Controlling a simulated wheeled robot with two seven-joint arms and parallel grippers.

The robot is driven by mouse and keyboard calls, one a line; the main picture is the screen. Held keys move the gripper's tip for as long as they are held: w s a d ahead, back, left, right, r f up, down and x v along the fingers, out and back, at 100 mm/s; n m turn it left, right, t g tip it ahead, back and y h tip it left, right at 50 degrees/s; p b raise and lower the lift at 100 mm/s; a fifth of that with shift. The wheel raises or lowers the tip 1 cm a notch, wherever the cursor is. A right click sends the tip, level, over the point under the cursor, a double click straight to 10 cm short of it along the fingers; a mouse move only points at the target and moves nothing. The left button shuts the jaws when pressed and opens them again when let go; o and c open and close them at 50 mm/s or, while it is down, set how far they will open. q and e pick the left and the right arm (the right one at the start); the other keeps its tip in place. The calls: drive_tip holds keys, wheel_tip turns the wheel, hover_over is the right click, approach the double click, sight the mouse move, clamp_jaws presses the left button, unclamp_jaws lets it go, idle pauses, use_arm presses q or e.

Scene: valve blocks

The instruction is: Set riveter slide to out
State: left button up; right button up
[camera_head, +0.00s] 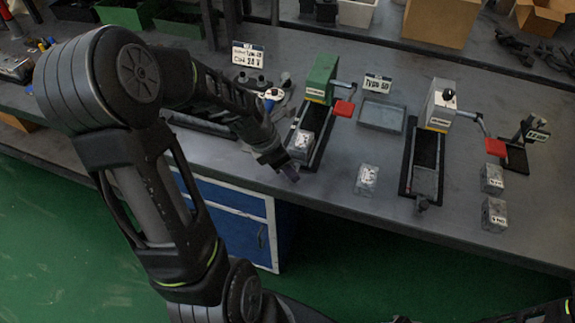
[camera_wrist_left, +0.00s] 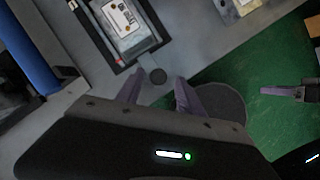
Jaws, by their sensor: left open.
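One press on the bench has a green head (camera_head: 321,78), a red-ended lever (camera_head: 343,108) and a dark slide rail; I cannot tell if it is the riveter. A labelled metal block (camera_head: 301,143) sits in its slide, also seen in the left wrist view (camera_wrist_left: 124,18). A round dark knob (camera_wrist_left: 157,75) is at the slide's front end. My left gripper (camera_head: 289,172) is at this front end. In the left wrist view its open fingers (camera_wrist_left: 160,87) stand either side of the knob, holding nothing visible. What seems my right gripper (camera_wrist_left: 287,92) shows partly at the right.
A second press with a grey head (camera_head: 440,105) and red-ended lever stands to the right. A loose block (camera_head: 367,179) lies between the presses; two more (camera_head: 493,196) lie farther right. A shallow grey tray (camera_head: 381,115) lies behind. The bench's front edge is close to my left gripper.

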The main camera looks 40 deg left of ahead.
use_arm(q)
drive_tip(key=v, duration=0.7)
drive_tip(key=shift+r, duration=0.35)
drive_tip(key=shift+s, duration=0.2)
